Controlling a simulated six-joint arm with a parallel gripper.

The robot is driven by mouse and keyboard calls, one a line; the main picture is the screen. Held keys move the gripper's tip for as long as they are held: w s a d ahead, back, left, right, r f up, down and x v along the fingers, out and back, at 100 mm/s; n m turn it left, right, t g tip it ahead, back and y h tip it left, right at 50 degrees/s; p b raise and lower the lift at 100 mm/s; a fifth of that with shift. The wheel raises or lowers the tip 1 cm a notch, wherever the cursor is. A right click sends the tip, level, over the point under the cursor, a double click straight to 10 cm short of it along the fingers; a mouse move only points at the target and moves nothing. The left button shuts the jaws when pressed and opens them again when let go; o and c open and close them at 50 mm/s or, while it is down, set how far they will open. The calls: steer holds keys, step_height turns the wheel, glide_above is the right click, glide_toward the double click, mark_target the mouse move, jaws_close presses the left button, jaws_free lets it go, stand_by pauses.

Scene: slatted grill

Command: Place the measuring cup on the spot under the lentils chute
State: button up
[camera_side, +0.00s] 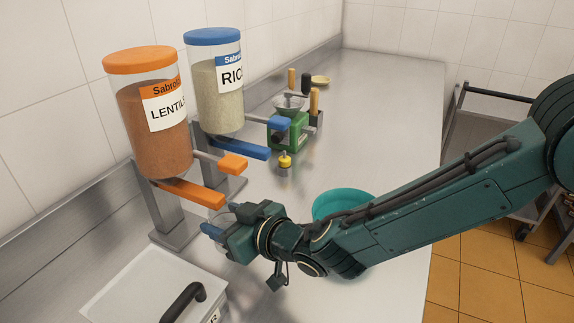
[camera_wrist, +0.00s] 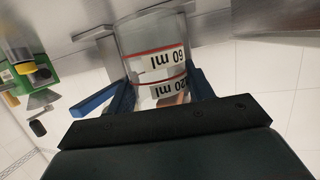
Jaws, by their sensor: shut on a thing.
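The clear measuring cup (camera_wrist: 152,42), with red lines and "60 ml" and "120 ml" labels, sits between the blue fingers of my gripper (camera_wrist: 155,95) in the wrist view; its lettering appears upside down there. In the side view my gripper (camera_side: 214,230) is shut on the cup, which is mostly hidden, close to the lentils dispenser (camera_side: 155,135). The dispenser has an orange lid, an orange handle (camera_side: 233,163) and a sloping orange chute (camera_side: 190,194). My gripper is just below and right of the chute's end in the picture. The spot under the chute is hard to make out.
The rice dispenser (camera_side: 216,95) with blue parts stands behind the lentils one. A teal bowl (camera_side: 341,202) lies partly behind my arm. A lidded bin with a black handle (camera_side: 184,300) is in front. The right counter is clear.

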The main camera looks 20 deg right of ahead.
steer(key=shift+w, duration=0.1)
steer(key=shift+w+a, duration=0.2)
steer(key=shift+f, duration=1.75)
steer(key=shift+f, duration=0.1)
steer(key=o, duration=1.1)
steer(key=shift+c, duration=0.2)
steer(key=v, duration=1.2)
